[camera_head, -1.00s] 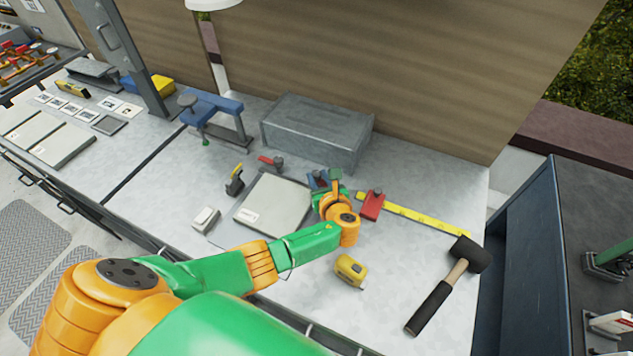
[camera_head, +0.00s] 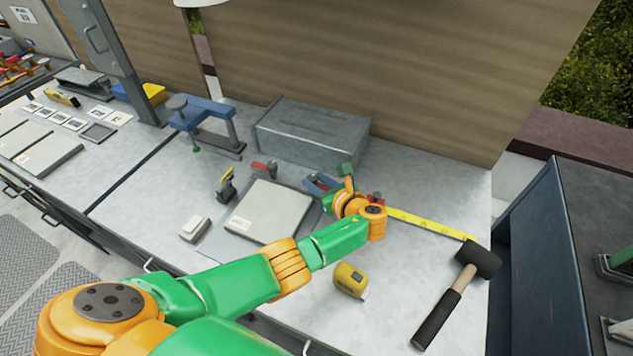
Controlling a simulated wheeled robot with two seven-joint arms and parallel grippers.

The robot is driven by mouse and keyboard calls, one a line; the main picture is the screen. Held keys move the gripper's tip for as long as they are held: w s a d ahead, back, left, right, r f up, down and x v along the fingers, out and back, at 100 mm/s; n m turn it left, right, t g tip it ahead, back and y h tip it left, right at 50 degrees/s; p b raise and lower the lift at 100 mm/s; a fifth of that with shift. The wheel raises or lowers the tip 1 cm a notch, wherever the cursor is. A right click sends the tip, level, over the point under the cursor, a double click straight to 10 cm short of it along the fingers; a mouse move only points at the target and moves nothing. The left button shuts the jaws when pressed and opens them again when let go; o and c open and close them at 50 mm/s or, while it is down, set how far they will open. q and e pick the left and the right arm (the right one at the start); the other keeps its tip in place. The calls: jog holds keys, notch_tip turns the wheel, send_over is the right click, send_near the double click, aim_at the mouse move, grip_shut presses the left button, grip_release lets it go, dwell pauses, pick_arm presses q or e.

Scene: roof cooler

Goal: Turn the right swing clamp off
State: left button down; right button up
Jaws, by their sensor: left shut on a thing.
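A pale plate (camera_head: 268,211) lies on the metal bench with small clamps around it. At its right edge is the right swing clamp (camera_head: 318,185), a small blue and red part, partly covered by my gripper. My left gripper (camera_head: 327,195) reaches in from the left over the plate's right side and is shut on this clamp, as far as I can see; the wrist hides most of the contact. A black clamp with a yellow-orange tip (camera_head: 227,184) stands upright left of the plate. A red-handled clamp (camera_head: 264,168) sits behind it. My right gripper is not in view.
A grey metal box (camera_head: 312,135) and a blue press-like frame (camera_head: 207,122) stand behind. A yellow tape measure (camera_head: 349,281), a mallet (camera_head: 457,295) and a yellow rule (camera_head: 430,225) lie to the right. A small white block (camera_head: 194,229) is left of the plate.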

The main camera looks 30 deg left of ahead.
pick_arm(q)
jog(key=c, duration=0.7)
grip_release()
jog(key=shift+w+r, duration=0.1)
jog(key=shift+r, duration=0.1)
jog(key=shift+o, duration=0.6)
jog(key=shift+a+f, duration=0.1)
jog(key=shift+f, duration=0.05)
jog(key=p+v, duration=0.1)
jog(key=v, duration=0.5)
jog(key=shift+d, duration=0.3)
jog(key=shift+s+d+r, duration=0.2)
jog(key=shift+s+d, duration=0.05)
jog(key=shift+s, duration=0.05)
jog(key=shift+a, duration=0.1)
jog(key=shift+f, duration=0.1)
